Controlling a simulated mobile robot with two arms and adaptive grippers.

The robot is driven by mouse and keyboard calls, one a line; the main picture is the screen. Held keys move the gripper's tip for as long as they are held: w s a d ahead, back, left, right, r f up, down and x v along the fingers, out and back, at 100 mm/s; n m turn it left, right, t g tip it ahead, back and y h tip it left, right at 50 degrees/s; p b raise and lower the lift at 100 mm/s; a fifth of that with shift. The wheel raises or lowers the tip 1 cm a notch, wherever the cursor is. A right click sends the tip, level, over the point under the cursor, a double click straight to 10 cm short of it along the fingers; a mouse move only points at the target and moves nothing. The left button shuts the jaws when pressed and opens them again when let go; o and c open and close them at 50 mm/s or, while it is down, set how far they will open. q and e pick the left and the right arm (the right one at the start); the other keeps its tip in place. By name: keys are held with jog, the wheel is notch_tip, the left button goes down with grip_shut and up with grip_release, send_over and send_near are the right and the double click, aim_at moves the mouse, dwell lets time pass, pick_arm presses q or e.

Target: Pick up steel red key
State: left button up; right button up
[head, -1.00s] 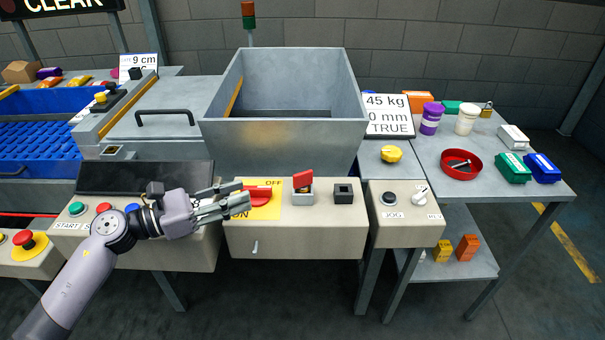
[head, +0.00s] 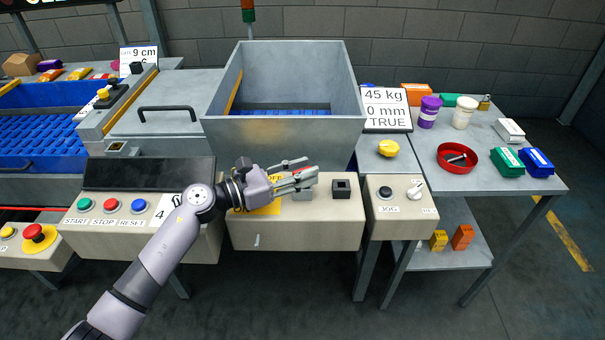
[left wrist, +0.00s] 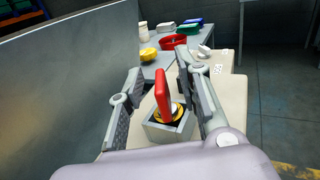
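No object is clearly recognisable as the steel red key. The red dish (head: 457,168) on the right table holds a small dark and pale item, too small to identify; the dish also shows far off in the left wrist view (left wrist: 173,43). My left gripper (head: 307,174) is over the beige panel, away from the dish. In the left wrist view its fingers (left wrist: 160,78) are apart, on either side of an upright red flap (left wrist: 162,97) on a grey box (left wrist: 168,131) with a yellow ring inside. Contact with the flap cannot be told. My right gripper is not in view.
A tall grey metal bin (head: 283,128) stands right behind the panel. A black square socket (head: 342,188) is right of my gripper. A yellow knob (head: 388,148), jars and green and blue boxes are farther right. The floor in front is clear.

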pick_arm(q)
jog(key=shift+w+d, duration=0.1)
jog(key=shift+d, duration=0.05)
jog(key=shift+c, duration=0.4)
grip_shut()
